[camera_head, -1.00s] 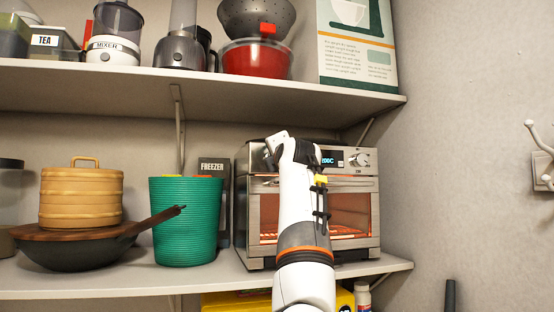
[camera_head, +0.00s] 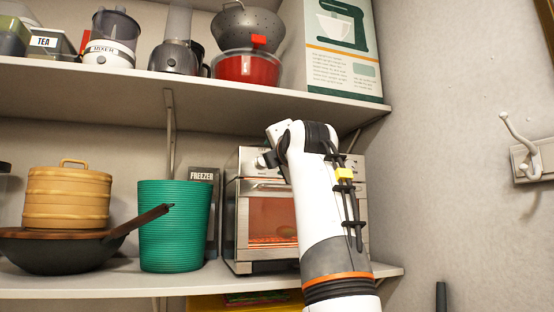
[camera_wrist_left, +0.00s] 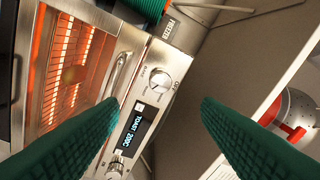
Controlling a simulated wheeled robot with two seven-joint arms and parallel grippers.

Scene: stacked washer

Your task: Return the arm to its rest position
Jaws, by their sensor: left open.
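My arm (camera_head: 318,205), white with dark joints, rises from the bottom of the head view in front of the toaster oven (camera_head: 272,218). It covers the oven's right side and control panel. Its gripper is hidden behind the wrist in that view. In the left wrist view my left gripper (camera_wrist_left: 160,100) is open, its two green fingers wide apart with nothing between them. Beyond the fingers the oven (camera_wrist_left: 75,55) shows tilted, with orange glowing elements. Its knob (camera_wrist_left: 160,81) and lit display (camera_wrist_left: 131,134), reading TOAST 200C, show between and beside the fingers.
On the oven's shelf stand a green ribbed bin (camera_head: 175,228), a freezer box (camera_head: 203,175), and a dark pan (camera_head: 60,250) under a bamboo steamer (camera_head: 68,197). The upper shelf (camera_head: 230,97) overhangs them. A wall hook (camera_head: 525,145) is at right. Free room lies right of the arm.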

